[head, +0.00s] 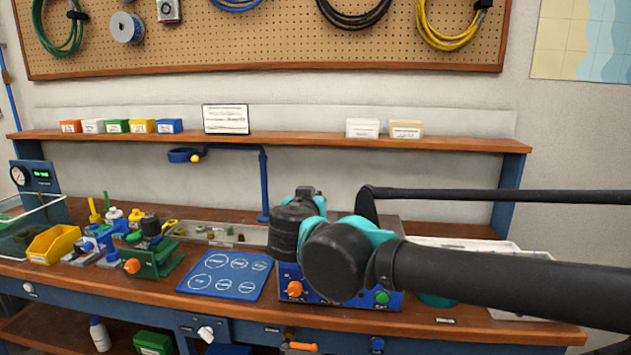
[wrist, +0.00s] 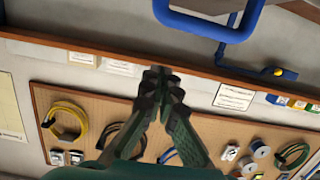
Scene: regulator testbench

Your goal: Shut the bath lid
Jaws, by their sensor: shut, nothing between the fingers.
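A blue-fronted box (head: 325,298) with an orange knob and a green button stands on the bench behind my arm; it looks like the bath. My arm covers most of its top, so I cannot tell how its lid stands in the head view. In the wrist view a blue loop handle (wrist: 207,32) is close at the top, by a grey surface; it may be the lid's handle. My gripper (wrist: 160,72) is shut and empty, its fingertips just below that loop in the picture and apart from it. In the head view its fingers are hidden.
A blue mat with white circles (head: 222,278) lies left of the box. A green fixture (head: 155,262), a yellow bin (head: 50,245) and a glass tank (head: 30,225) stand further left. A blue lamp arm (head: 262,185) rises behind, below the shelf (head: 285,139).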

